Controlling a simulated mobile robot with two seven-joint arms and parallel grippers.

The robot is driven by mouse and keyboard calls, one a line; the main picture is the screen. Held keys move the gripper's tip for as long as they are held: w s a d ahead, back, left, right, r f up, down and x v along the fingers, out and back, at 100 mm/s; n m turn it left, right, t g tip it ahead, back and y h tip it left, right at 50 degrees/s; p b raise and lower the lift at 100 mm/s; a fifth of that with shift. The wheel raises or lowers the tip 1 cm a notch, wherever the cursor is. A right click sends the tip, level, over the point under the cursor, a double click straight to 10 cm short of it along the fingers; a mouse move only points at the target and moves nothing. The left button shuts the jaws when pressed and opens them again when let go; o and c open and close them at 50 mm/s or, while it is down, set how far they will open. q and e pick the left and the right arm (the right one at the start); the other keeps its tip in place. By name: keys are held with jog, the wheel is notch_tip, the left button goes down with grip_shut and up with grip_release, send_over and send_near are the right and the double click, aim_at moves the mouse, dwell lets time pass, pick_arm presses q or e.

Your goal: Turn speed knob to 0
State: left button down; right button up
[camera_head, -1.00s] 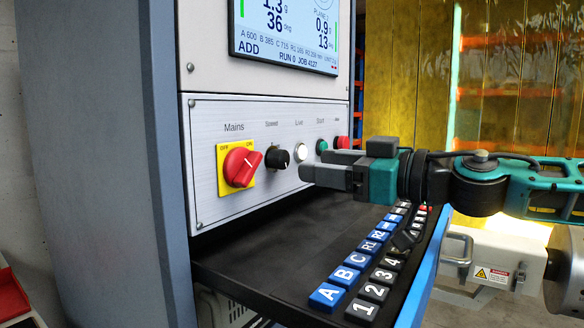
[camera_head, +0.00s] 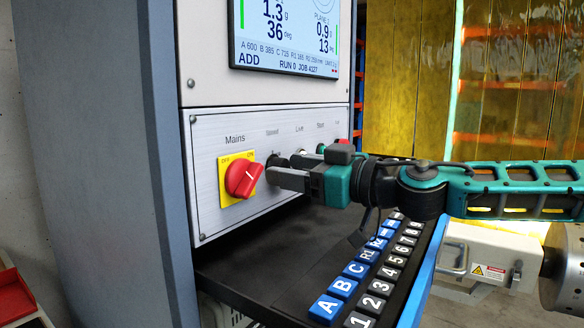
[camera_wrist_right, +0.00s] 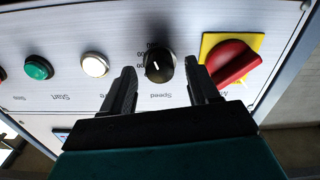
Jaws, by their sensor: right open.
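The black speed knob (camera_wrist_right: 159,66) shows in the right wrist view on the silver panel, with a white pointer line and the label "Speed" by it. My right gripper (camera_wrist_right: 164,82) is open, with one finger on each side of the knob in that view; I cannot tell whether they touch it. In the head view my right gripper (camera_head: 283,171) is at the panel and hides most of the knob, right of the red mains switch (camera_head: 243,178). My left gripper is not in view.
The red mains switch on its yellow plate (camera_wrist_right: 213,42) is close beside one finger. A white button (camera_wrist_right: 94,64) and a green start button (camera_wrist_right: 39,69) lie on the other side. Keys (camera_head: 343,287) fill the shelf below; a screen (camera_head: 285,37) is above.

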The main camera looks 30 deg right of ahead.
jog(key=shift+w+a, duration=0.1)
jog(key=shift+w, duration=0.15)
dwell(0.3)
jog(key=c, duration=1)
